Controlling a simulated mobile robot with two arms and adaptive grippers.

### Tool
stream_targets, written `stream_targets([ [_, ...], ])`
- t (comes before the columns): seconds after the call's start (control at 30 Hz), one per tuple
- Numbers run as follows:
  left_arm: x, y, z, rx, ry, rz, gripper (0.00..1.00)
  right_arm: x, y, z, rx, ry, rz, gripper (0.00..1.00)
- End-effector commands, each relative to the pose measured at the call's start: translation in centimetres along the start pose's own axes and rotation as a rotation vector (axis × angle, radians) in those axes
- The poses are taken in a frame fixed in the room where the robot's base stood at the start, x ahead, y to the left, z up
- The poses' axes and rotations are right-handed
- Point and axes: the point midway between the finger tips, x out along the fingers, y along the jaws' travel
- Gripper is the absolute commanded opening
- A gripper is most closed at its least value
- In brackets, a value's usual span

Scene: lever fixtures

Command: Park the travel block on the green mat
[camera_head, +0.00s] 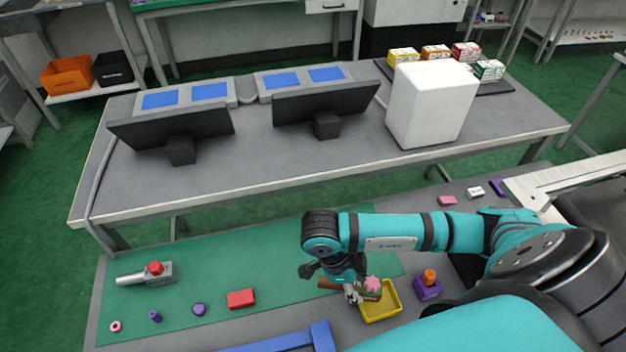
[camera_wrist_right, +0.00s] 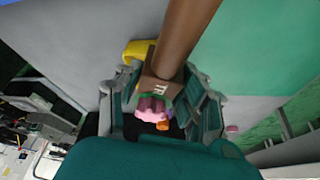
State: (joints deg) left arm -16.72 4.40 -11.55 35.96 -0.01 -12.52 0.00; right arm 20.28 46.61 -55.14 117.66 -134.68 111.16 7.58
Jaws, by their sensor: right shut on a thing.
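My right gripper (camera_head: 355,291) is shut on a brown block with a thick brown rod (camera_head: 327,283) and a pink star-shaped knob (camera_head: 372,284). In the right wrist view the block (camera_wrist_right: 160,88) sits between the fingers, with the rod (camera_wrist_right: 188,40) pointing away. In the head view it overlaps the yellow tray (camera_head: 397,307) and the right end of the green mat (camera_head: 215,267); its height above them is unclear. A grey block (camera_head: 163,273) with a metal rod and red knob lies on the mat's left part. I cannot tell which block is the travel block. My left gripper is not in view.
A red block (camera_head: 241,299), a purple piece (camera_head: 199,309), a small purple cylinder (camera_head: 155,316) and a pink ring (camera_head: 115,326) lie along the mat's front. A blue frame (camera_head: 322,336) is at the front edge. A purple block (camera_head: 428,289) with an orange knob stands right of the tray.

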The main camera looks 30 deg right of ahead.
Motion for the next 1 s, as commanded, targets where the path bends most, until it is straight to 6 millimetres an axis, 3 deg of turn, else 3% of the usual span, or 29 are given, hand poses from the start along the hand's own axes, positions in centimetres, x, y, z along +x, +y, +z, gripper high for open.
stream_targets([
  [0.53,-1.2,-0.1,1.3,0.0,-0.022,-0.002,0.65,-0.6,-12.4,4.1,0.001,-0.002,0.001,0.01],
  [0.8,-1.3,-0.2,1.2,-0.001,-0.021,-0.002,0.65,-0.6,-15.0,4.9,0.001,-0.002,-0.001,0.01],
  [1.0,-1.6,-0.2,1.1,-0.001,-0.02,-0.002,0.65,2.2,-14.7,6.0,-0.003,-0.001,0.002,0.01],
])
